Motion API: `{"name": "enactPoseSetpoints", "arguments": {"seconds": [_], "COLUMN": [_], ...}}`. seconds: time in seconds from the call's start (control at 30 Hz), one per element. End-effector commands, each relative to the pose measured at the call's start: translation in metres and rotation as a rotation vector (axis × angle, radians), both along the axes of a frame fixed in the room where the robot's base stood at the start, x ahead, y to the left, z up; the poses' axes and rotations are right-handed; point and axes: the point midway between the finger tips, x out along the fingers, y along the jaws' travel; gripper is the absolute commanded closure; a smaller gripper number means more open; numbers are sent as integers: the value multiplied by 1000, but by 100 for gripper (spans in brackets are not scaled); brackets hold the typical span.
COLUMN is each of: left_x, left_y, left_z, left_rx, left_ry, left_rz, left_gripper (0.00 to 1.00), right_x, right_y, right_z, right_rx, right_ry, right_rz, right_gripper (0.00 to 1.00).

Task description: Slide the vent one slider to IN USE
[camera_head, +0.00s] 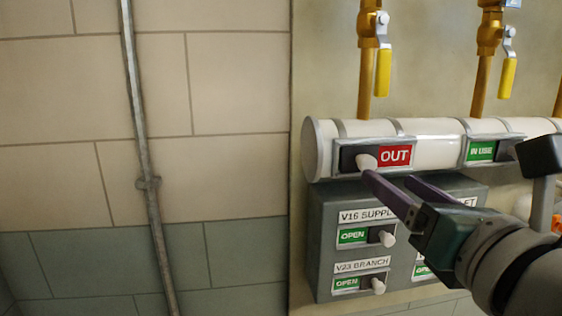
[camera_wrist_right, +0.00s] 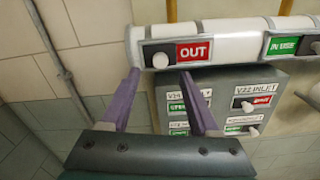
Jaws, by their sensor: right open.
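A slider on the white horizontal pipe shows a red OUT plate (camera_head: 395,155), with its pale round knob (camera_head: 366,161) at the left end of the slot. The knob also shows in the wrist view (camera_wrist_right: 160,60). No name label for this slider is readable. My right gripper (camera_head: 390,180) reaches in from the lower right, its two purple fingers apart and empty. In the wrist view the fingertips (camera_wrist_right: 160,74) stand on either side of and just below the knob; I cannot tell whether either touches it. My left gripper is not in view.
Farther right on the pipe, another slider shows a green IN USE plate (camera_head: 481,151). Below hangs a grey box (camera_head: 325,215) with several labelled sliders, partly hidden by my arm. Brass valves with yellow handles (camera_head: 384,72) rise above. The left wall carries a thin conduit (camera_head: 140,130).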

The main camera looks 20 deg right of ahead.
Motion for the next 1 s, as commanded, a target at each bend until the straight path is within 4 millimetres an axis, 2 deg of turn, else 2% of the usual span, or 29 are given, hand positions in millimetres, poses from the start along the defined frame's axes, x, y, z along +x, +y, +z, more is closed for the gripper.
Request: {"name": "enactPoseSetpoints", "arguments": {"seconds": [0.1,0.3,0.47,0.7,0.77,1.0], "left_x": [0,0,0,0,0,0], "left_y": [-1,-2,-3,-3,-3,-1], "left_z": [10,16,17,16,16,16], "left_rx": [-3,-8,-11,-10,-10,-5], "left_ry": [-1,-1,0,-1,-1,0], "left_rz": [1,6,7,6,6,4], "left_gripper": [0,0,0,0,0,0], "right_x": [23,49,57,58,58,58], "right_y": [-6,-12,-14,-14,-14,-14], "right_z": [4,1,0,0,0,0], "right_rx": [3,5,5,6,6,6], "right_ry": [-2,-1,1,1,1,1], "right_rz": [-3,-3,-3,-3,-3,-3], "right_gripper": [38,38,38,38,43,70]}}
